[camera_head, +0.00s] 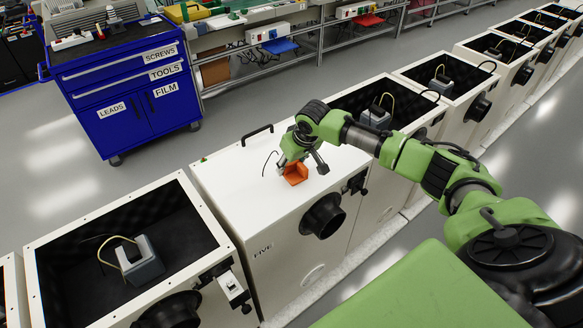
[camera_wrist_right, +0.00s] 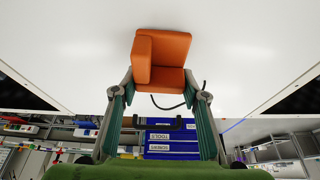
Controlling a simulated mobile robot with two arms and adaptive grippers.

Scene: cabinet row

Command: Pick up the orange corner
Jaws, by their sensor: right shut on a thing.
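The orange corner (camera_head: 295,175) is at the white closed top of the cabinet marked FIVE (camera_head: 238,184) in the head view. It is a small block with a raised wall. In the right wrist view the orange corner (camera_wrist_right: 160,60) sits between the two fingers. My right gripper (camera_head: 301,166) reaches down from the right and is shut on it; its fingers also show in the wrist view (camera_wrist_right: 160,88). Whether the corner touches the top or is slightly above it, I cannot tell. My left gripper is not in view.
An open black-lined cabinet (camera_head: 70,265) with a grey block stands at the left. More open cabinets (camera_head: 415,125) run to the upper right. A black handle (camera_head: 257,132) stands on the closed top's far edge. A blue tool cart (camera_head: 130,85) stands behind, across clear floor.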

